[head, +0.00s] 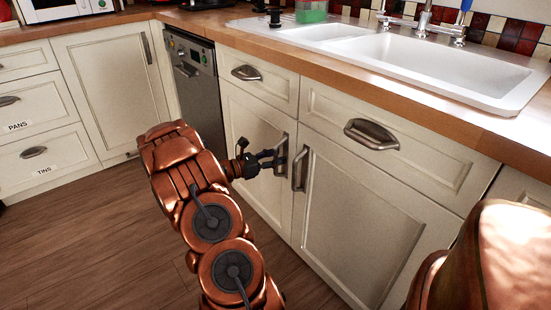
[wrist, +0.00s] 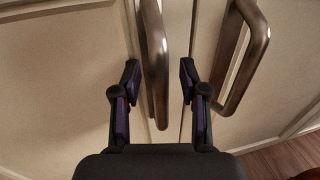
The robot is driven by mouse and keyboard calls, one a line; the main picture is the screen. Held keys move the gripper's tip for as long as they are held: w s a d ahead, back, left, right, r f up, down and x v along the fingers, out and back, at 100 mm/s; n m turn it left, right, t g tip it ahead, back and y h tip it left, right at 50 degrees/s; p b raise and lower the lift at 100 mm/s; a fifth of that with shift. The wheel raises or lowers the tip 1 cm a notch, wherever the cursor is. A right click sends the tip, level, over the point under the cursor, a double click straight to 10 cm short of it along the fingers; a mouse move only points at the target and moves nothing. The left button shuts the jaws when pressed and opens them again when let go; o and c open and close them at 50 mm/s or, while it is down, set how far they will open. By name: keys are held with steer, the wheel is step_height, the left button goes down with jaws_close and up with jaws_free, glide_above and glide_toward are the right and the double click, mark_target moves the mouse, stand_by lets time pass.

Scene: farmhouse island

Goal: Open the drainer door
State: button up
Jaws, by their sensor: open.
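Two cream cabinet doors stand side by side under the sink counter, a left door (head: 248,112) and a right door (head: 345,210). Both look shut, and no label shows which is the drainer door. My gripper (head: 272,158) is at the left door's vertical metal handle (head: 284,150). In the wrist view the open fingers (wrist: 160,78) stand on either side of this handle (wrist: 157,60), with gaps visible. I cannot tell whether a finger touches it. The right door's handle (wrist: 243,60) is outside the fingers, just to their right.
Two drawers, a left one (head: 280,90) and a right one (head: 430,165), sit above the doors. A dishwasher (head: 195,85) stands to the left. The white sink (head: 440,75) is set in the wooden counter (head: 385,88). The wooden floor (head: 90,235) at left is clear.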

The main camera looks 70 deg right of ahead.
jaws_close()
stand_by(0.6)
